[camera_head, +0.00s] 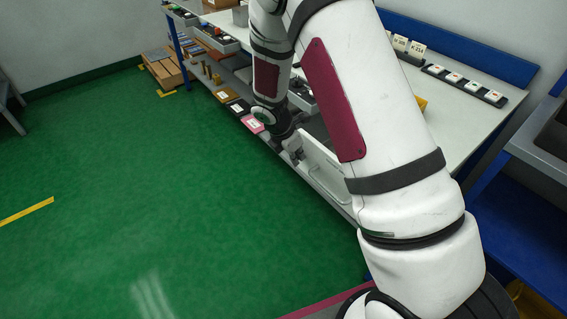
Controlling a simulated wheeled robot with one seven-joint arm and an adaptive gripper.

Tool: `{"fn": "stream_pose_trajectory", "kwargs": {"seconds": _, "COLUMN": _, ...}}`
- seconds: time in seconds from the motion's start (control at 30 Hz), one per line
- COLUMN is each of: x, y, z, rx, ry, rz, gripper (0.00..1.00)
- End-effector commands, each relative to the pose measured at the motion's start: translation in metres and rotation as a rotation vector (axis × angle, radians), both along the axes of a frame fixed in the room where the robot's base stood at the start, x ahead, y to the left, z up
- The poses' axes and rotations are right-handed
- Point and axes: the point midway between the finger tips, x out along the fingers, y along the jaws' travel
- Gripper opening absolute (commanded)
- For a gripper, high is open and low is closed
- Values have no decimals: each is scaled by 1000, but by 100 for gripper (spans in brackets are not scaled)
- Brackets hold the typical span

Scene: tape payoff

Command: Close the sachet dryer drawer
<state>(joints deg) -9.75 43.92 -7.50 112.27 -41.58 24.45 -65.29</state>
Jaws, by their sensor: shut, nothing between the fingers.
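A pale drawer-like box (322,163) stands out at the bench's front edge, in the middle of the head view; it looks like the sachet dryer drawer. My arm hides its right end, so I cannot tell how far it is open. My gripper (293,149) is shut and empty at the left end of this box. It is small and dark in the picture, and I cannot tell whether it touches the box.
A long workbench (468,122) runs behind my arm, with a black rack of white cards (465,84) on it. Pink and dark-edged trays (252,123) lie left of my gripper. Cardboard boxes (163,69) stand farther back. The green floor (150,190) at left is clear.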

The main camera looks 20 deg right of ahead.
Motion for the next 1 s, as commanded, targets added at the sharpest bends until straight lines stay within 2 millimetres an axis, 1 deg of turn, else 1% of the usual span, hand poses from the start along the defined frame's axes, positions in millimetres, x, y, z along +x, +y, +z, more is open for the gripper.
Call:
{"fn": "stream_pose_trajectory", "kwargs": {"seconds": 0.03, "x": 5, "y": -17, "z": 0, "rx": 0, "ry": -2, "rz": -10, "gripper": 0}}
{"fn": "stream_pose_trajectory", "kwargs": {"seconds": 0.2, "x": 19, "y": -63, "z": 0, "rx": -1, "ry": -1, "rz": -8, "gripper": 0}}
{"fn": "stream_pose_trajectory", "kwargs": {"seconds": 0.3, "x": 27, "y": -87, "z": 0, "rx": 0, "ry": -3, "rz": -9, "gripper": 0}}
{"fn": "stream_pose_trajectory", "kwargs": {"seconds": 0.4, "x": 33, "y": -107, "z": 0, "rx": -1, "ry": -1, "rz": -7, "gripper": 0}}
{"fn": "stream_pose_trajectory", "kwargs": {"seconds": 0.5, "x": 39, "y": -121, "z": 0, "rx": -1, "ry": -1, "rz": -5, "gripper": 0}}
{"fn": "stream_pose_trajectory", "kwargs": {"seconds": 0.6, "x": 42, "y": -131, "z": 0, "rx": -1, "ry": -1, "rz": -4, "gripper": 0}}
{"fn": "stream_pose_trajectory", "kwargs": {"seconds": 0.7, "x": 44, "y": -137, "z": 0, "rx": -1, "ry": -1, "rz": -2, "gripper": 0}}
{"fn": "stream_pose_trajectory", "kwargs": {"seconds": 1.0, "x": 45, "y": -141, "z": 0, "rx": -3, "ry": -1, "rz": -2, "gripper": 0}}
